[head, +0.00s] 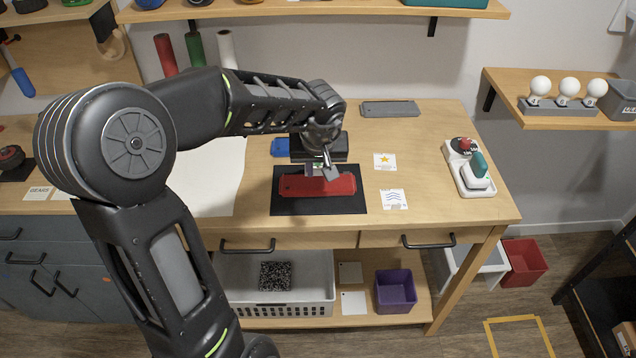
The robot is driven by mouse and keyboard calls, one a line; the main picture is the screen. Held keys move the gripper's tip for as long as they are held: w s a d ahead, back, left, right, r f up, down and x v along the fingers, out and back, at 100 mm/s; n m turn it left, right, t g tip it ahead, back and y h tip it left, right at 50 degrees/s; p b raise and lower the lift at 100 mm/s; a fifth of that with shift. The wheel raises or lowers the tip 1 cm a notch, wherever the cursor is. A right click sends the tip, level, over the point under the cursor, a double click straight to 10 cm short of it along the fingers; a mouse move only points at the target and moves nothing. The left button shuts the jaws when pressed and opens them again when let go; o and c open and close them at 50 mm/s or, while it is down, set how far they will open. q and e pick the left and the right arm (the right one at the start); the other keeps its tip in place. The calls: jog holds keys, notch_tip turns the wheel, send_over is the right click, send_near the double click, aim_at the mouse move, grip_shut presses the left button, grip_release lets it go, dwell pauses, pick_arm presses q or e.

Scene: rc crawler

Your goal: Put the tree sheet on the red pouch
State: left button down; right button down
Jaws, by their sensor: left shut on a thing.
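The red pouch (312,187) lies flat on a black mat (290,207) on the wooden workbench. My left gripper (325,170) is just above the pouch's back edge, pointing down and shut on a small white sheet with a bit of green, the tree sheet (315,169). My gripper and wrist hide part of the sheet and the pouch. I cannot tell whether the sheet touches the pouch. My right gripper is out of view.
A star sheet (385,161) and a wavy-line sheet (394,199) lie right of the mat. A blue pouch (281,147) lies behind it, partly hidden. A switch box (468,168) stands at the bench's right, a grey bar (390,109) at the back.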

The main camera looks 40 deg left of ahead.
aim_at(318, 189)
pick_arm(q)
notch_tip(318, 189, down, 5)
jog(key=shift+b, duration=0.75)
jog(key=c, duration=1.3)
grip_release()
jog(key=shift+f, duration=0.1)
jog(key=p+v, duration=0.2)
jog(key=v, duration=1)
jog(key=shift+p, duration=0.3)
